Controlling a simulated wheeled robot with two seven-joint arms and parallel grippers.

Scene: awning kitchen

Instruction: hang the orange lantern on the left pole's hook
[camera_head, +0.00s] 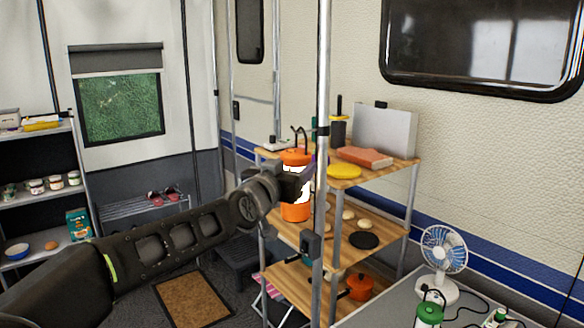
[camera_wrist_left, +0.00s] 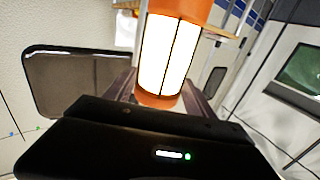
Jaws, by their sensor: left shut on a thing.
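The orange lantern (camera_head: 296,211) has a bright white glowing middle between orange ends. My left gripper (camera_head: 297,184) is shut on it around the middle, just left of the pale upright pole (camera_head: 323,70). In the left wrist view the lantern (camera_wrist_left: 168,55) stands between the two fingers, slightly tilted, its top out of frame. Dark thin loops show just above the lantern; I cannot tell whether they are its handle or the hook. A dark fitting sits on the pole at about that height. My right gripper is not in view.
A wooden-shelved rack (camera_head: 390,165) stands close behind the pole, with a yellow plate (camera_head: 344,171), a silver case (camera_head: 385,130) and an orange pot (camera_head: 360,286). A table with a fan (camera_head: 443,250) is at the lower right. A doormat (camera_head: 192,301) lies on the floor.

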